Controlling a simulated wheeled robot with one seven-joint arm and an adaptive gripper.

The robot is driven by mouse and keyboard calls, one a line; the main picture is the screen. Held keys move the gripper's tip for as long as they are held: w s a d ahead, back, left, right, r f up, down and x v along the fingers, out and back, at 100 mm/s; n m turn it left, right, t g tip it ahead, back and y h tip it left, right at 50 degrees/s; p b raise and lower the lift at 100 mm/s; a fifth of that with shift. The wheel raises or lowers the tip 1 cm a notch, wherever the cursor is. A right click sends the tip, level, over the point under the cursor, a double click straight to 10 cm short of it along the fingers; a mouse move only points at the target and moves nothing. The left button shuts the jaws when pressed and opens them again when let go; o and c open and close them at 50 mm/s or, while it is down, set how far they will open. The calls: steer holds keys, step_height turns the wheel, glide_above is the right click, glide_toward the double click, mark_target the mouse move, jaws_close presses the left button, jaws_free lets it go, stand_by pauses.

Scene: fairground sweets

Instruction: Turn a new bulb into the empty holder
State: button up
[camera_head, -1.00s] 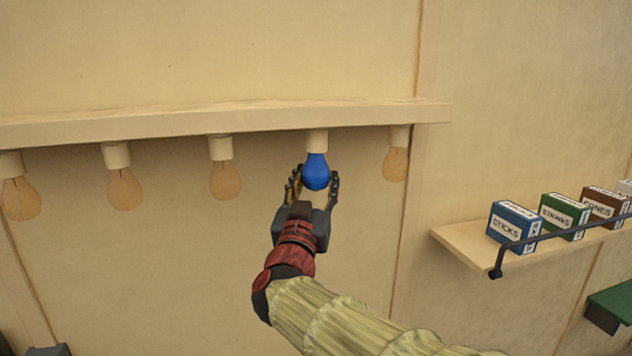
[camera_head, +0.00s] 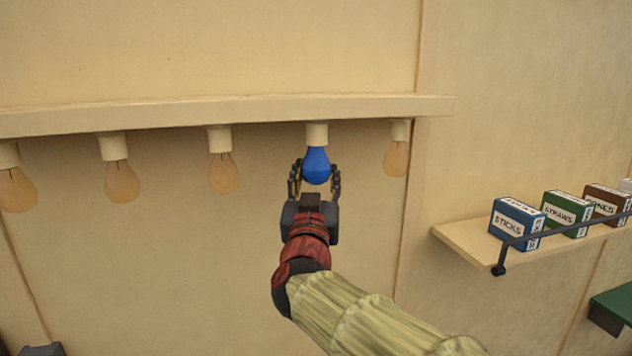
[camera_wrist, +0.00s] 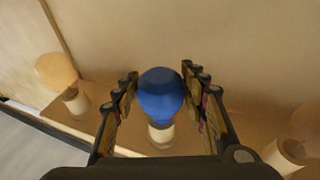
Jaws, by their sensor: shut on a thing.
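A blue bulb (camera_head: 316,166) stands upright, neck up, at the cream holder (camera_head: 316,134) under the ledge, fourth from the left. Its neck meets the holder, and I cannot tell how far it is turned in. My gripper (camera_head: 315,180) comes from below with a finger on each side of the bulb and is shut on it. In the wrist view the blue bulb (camera_wrist: 160,95) sits between the two fingers (camera_wrist: 163,92), with the pale holder (camera_wrist: 161,133) behind it.
Clear amber bulbs hang in the other holders, the nearest at left (camera_head: 223,173) and right (camera_head: 396,158). The ledge (camera_head: 230,110) runs just above. A wall shelf (camera_head: 470,245) at right carries several boxes, including a blue one (camera_head: 515,222), behind a dark rail.

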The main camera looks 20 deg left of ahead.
steer(key=shift+r+n+g+y+b, duration=0.15)
steer(key=shift+n+g+y+b, duration=0.55)
steer(key=shift+y+b, duration=1.6)
steer(key=shift+n+b, duration=0.5)
steer(key=shift+b, duration=0.95)
steer(key=shift+n+y+b, duration=0.4)
steer(key=shift+y+b, duration=0.1)
steer(key=shift+b, duration=2.1)
steer(key=shift+w+f+g+b, duration=0.15)
steer(key=shift+g+b, duration=0.35)
steer(key=shift+b, duration=0.85)
steer(key=shift+w+f+y+b, duration=0.3)
steer(key=shift+y+b, duration=0.1)
steer(key=shift+b, duration=2.6)
steer(key=shift+f+n+g+y+b, duration=0.15)
steer(key=shift+n+g+y+b, duration=0.25)
steer(key=shift+b, duration=1.85)
steer(key=shift+s+n+b, duration=0.15)
steer(key=shift+n+b, duration=0.15)
steer(key=shift+b, duration=0.8)
steer(key=shift+s+r+y, duration=0.1)
steer(key=shift+r+y, duration=0.2)
steer(key=shift+y, duration=0.1)
